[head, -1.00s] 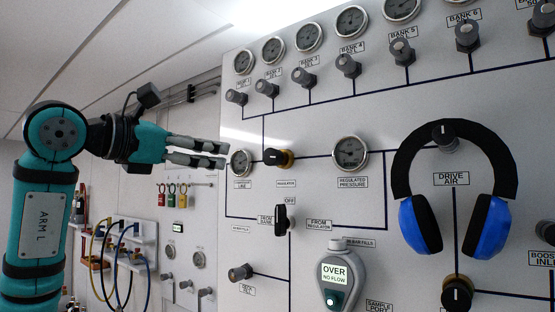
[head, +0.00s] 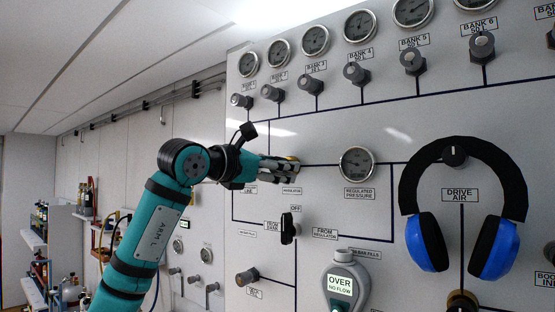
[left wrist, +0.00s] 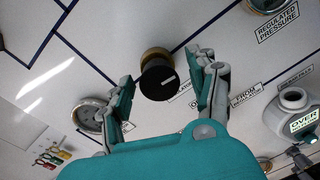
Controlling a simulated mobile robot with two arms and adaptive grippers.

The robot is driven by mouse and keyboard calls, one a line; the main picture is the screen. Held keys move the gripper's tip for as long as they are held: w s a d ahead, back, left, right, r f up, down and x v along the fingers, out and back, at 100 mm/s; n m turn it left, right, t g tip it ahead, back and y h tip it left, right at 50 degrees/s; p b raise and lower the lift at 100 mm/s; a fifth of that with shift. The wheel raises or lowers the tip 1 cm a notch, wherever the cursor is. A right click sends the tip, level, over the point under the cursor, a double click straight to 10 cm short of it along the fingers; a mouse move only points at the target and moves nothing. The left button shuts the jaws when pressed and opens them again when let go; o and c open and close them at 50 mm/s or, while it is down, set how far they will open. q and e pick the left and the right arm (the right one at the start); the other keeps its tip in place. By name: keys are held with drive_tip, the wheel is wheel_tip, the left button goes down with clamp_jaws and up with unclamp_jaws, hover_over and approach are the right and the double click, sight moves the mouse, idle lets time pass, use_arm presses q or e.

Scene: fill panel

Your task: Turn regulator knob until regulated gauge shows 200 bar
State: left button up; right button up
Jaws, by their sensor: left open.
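The regulator knob (left wrist: 158,80) is black with a white mark and a brass collar. In the left wrist view it stands between and just beyond the spread fingers of my left gripper (left wrist: 165,95), apart from them. In the head view my left gripper (head: 288,170) reaches the panel at the regulator and hides most of the knob; a brass edge (head: 293,158) shows. The regulated pressure gauge (head: 356,163) is to the right of the knob; its needle is too small to read. It also shows, cut off, in the left wrist view (left wrist: 268,3). My right gripper is not in view.
The line gauge (left wrist: 90,115) is beside my left finger. A black selector lever (head: 289,228) and a grey device reading OVER NO FLOW (head: 341,285) are below. Blue earmuffs (head: 426,243) hang at right. Bank gauges and knobs line the top.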

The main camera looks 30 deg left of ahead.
use_arm(q)
drive_tip(key=shift+w, duration=0.25)
